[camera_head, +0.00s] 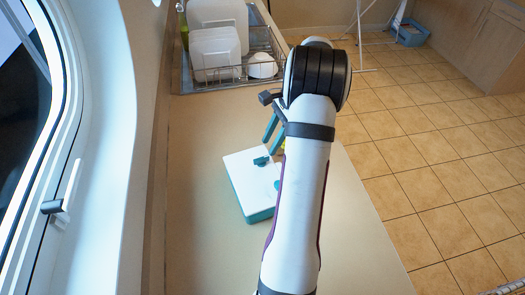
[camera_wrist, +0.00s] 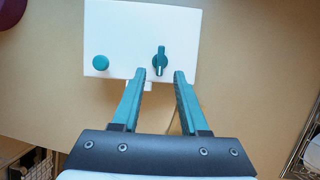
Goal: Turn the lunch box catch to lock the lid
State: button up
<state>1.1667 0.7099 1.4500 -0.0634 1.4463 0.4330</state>
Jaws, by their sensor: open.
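The lunch box (camera_head: 247,172) stands on the counter, with a white lid and a teal body. In the wrist view its white lid (camera_wrist: 125,30) carries a round teal knob (camera_wrist: 101,62) at left and a teal catch (camera_wrist: 160,60) at right. The catch is a narrow handle lying lengthwise toward my gripper; it also shows in the head view (camera_head: 261,161). My gripper (camera_wrist: 160,75) is open and empty, its teal fingertips close to the catch's near end, one on either side. In the head view my arm hides part of the box. I cannot tell the fingertips' height above the lid.
A dish rack (camera_head: 235,72) with white plates (camera_head: 215,50) and a white bowl (camera_head: 262,65) stands at the counter's back. A window with a handle (camera_head: 60,200) is at left. The counter (camera_head: 200,240) is clear left of and in front of the box.

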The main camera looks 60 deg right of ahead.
aim_at(263, 158)
jog(key=x, duration=0.5)
grip_shut()
